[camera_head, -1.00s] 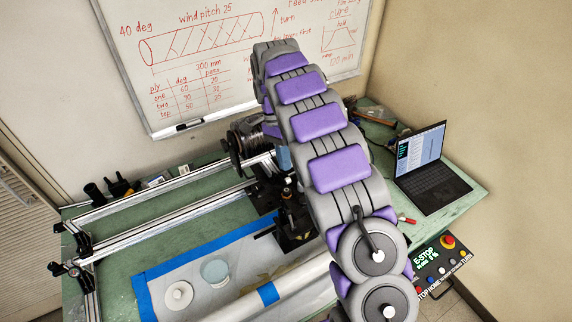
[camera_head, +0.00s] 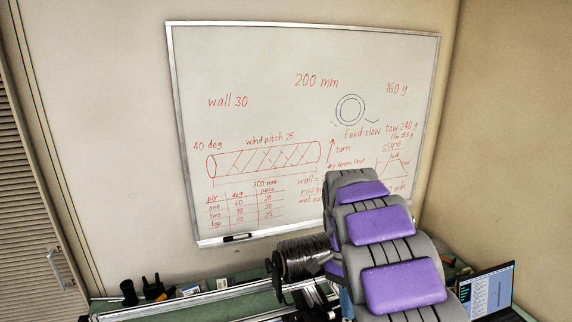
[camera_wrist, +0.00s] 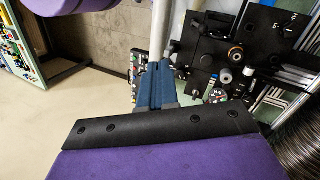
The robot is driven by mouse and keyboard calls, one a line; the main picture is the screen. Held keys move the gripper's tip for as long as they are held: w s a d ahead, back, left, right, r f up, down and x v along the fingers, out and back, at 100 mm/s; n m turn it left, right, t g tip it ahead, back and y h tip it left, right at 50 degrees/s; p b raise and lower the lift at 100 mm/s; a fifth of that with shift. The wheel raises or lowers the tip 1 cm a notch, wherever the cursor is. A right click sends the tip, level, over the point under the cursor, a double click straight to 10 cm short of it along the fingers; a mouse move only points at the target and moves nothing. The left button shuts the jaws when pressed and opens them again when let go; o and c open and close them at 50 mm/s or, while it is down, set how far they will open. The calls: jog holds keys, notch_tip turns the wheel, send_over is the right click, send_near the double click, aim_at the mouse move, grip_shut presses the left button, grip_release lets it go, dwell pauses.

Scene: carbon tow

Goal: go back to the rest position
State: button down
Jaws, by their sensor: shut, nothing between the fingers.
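My gripper shows in the wrist view as two blue fingers (camera_wrist: 155,84) lying side by side, shut with nothing held. They point over the bench edge, beside a pale metal tube (camera_wrist: 161,28) and to the left of a black fixture plate (camera_wrist: 222,45) with small rollers. I cannot tell how far apart they are in depth. In the head view my purple and grey arm rises at the lower right in front of the whiteboard (camera_head: 270,105), and it largely hides the gripper.
A dark wound spool (camera_head: 300,257) stands beside my arm, close to it in the picture. Metal rails (camera_head: 205,303) run along the green bench at the bottom. An open laptop (camera_head: 487,292) is at lower right. Clear floor (camera_wrist: 70,120) shows left in the wrist view.

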jog(key=s+f+n+t+b, duration=0.1)
jog(key=s+f+n+b, duration=0.2)
jog(key=s, duration=0.7)
jog(key=s+f+n+b, duration=0.3)
jog(key=s+f+n, duration=0.1)
jog(key=s, duration=0.7)
jog(key=s+f+n+t+y+b, duration=0.1)
jog(key=s+f+n+b, duration=0.2)
jog(key=s, duration=0.8)
jog(key=shift+f+n+t, duration=0.15)
jog(key=shift+n+t, duration=0.15)
jog(key=shift+n, duration=0.2)
